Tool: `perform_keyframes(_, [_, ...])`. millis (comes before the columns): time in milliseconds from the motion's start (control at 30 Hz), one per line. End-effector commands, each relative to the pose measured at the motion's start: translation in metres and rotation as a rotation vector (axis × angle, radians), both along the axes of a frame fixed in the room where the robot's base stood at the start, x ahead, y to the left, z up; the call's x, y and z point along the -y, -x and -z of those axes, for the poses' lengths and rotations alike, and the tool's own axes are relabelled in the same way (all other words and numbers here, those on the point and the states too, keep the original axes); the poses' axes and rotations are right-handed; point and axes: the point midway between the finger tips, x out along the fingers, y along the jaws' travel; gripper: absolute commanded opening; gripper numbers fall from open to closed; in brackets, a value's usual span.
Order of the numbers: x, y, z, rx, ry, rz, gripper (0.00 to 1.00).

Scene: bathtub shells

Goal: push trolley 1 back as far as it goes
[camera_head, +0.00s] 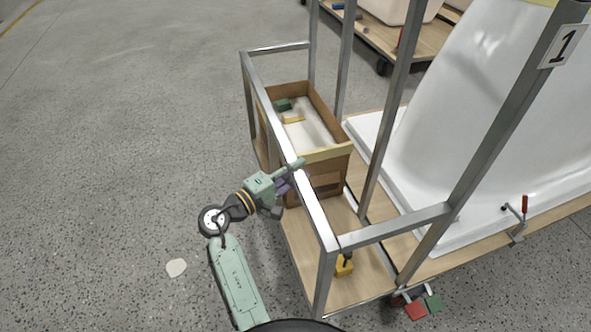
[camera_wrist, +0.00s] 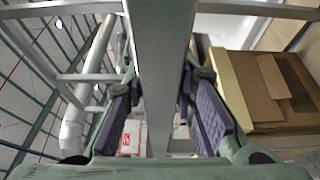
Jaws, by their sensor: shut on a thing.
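Trolley 1 (camera_head: 318,222) is a metal-framed cart with a wooden deck, seen in the head view from centre to right. Its number plate (camera_head: 564,46) is on a post at the top right. My gripper (camera_head: 291,178) is at the long side rail on the trolley's left. In the wrist view the metal rail (camera_wrist: 162,55) runs between the two purple-padded fingers of my gripper (camera_wrist: 160,112), which is shut on it. The finger contact is partly hidden in the head view. The trolley's wheels are not clearly visible.
An open cardboard box (camera_head: 325,172) stands on the trolley's deck beside the rail. A white bathtub shell (camera_head: 480,110) rests on the right, with a clamp (camera_head: 516,218) near its edge. Another loaded wooden platform (camera_head: 372,38) stands behind. The concrete floor at left is mostly clear.

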Motion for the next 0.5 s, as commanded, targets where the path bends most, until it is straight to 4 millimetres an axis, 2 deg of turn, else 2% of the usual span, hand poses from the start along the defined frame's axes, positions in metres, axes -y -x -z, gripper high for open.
perform_keyframes(500, [0.0042, -0.0011, -0.0003, 0.001, -0.001, 0.001, 0.0])
